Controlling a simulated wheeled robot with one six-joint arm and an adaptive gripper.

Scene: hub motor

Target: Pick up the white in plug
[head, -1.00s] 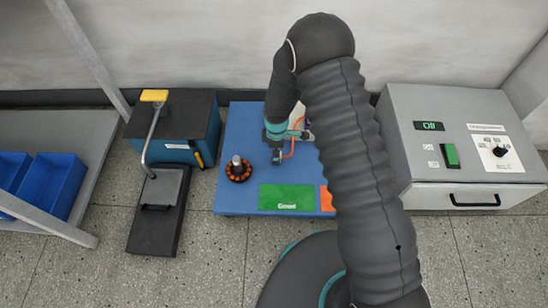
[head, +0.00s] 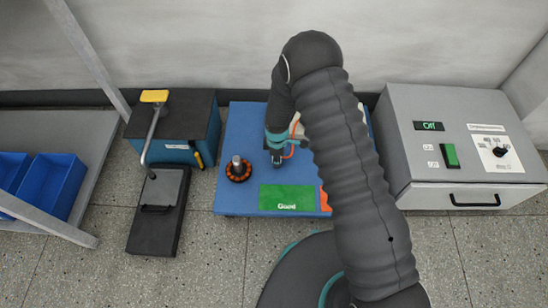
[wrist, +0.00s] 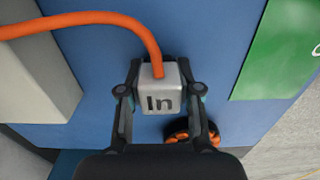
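The white "In" plug (wrist: 161,96) is a small pale block with dark lettering. An orange cable (wrist: 95,20) runs from its top toward the upper left in the wrist view. My gripper (wrist: 160,82) has a finger on each side of the plug and is shut on it. In the head view my gripper (head: 276,158) points down over the blue table, right of the motor; the plug itself cannot be made out there. The black and orange round motor (head: 238,169) stands on the blue table (head: 238,122) and shows partly behind the gripper in the wrist view.
A green "Good" mat (head: 287,198) and a partly hidden orange patch lie along the table's front. A grey control box (head: 455,150) stands to the right. A black press with yellow handle (head: 154,96) and blue bins (head: 48,185) are to the left.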

